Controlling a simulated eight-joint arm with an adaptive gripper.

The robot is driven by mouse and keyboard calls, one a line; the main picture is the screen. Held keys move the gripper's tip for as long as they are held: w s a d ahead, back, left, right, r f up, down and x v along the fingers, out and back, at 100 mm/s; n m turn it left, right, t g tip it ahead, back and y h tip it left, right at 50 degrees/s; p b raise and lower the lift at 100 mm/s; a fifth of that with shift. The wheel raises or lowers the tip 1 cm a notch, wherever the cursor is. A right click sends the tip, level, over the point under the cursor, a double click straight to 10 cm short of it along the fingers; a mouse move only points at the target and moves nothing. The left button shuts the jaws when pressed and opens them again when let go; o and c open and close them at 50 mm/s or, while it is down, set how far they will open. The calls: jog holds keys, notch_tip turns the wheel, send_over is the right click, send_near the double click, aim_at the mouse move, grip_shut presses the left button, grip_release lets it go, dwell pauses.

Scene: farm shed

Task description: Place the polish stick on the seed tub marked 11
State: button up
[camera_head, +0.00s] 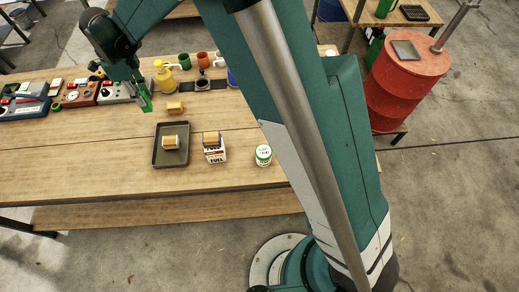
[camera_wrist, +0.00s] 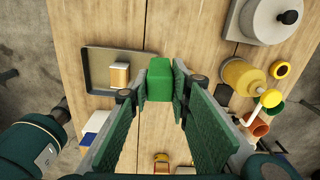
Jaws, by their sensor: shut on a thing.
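A green block (camera_wrist: 159,80), seemingly the polish stick, is pinched between the fingertips of my gripper (camera_wrist: 160,92) in the wrist view. In the head view my gripper (camera_head: 141,90) is over the bench's left half with the green stick (camera_head: 146,104) pointing down from it. A white tub with a green label and lid mark (camera_head: 263,155) stands upright near the bench's front edge, right of the fuel box; it looks like the seed tub, but I cannot read its number. My gripper is well to its left and behind it.
A dark tray (camera_head: 158,158) holding a tan-and-white block lies on the bench. A fuel box (camera_head: 214,155) with a tan block on top stands between tray and tub. Another tan block (camera_head: 176,107) lies behind the tray. A yellow pump bottle (camera_head: 164,80) and cups stand at the back.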

jog(key=s+d+r, duration=0.1)
jog(key=d+r, duration=0.1)
jog(key=d, duration=0.5)
jog(key=s+d+r, duration=0.1)
jog(key=d+r, duration=0.1)
jog(key=d, duration=0.4)
jog(key=s+d+p, duration=0.1)
jog(key=s+d, duration=0.5)
jog(key=d, duration=0.4)
jog(key=s+d+r+p, duration=0.1)
jog(key=s+d, duration=0.5)
jog(key=d, duration=0.4)
jog(key=s+d+r+m+p, duration=0.1)
jog(key=s+d, duration=0.5)
jog(key=d, duration=0.3)
jog(key=shift+d, duration=0.4)
jog(key=shift+f, duration=0.2)
notch_tip(320, 180, down, 6)
jog(key=shift+f, duration=0.15)
jog(key=shift+f, duration=1.7)
jog(key=shift+f+b, duration=0.15)
jog(key=shift+b, duration=0.15)
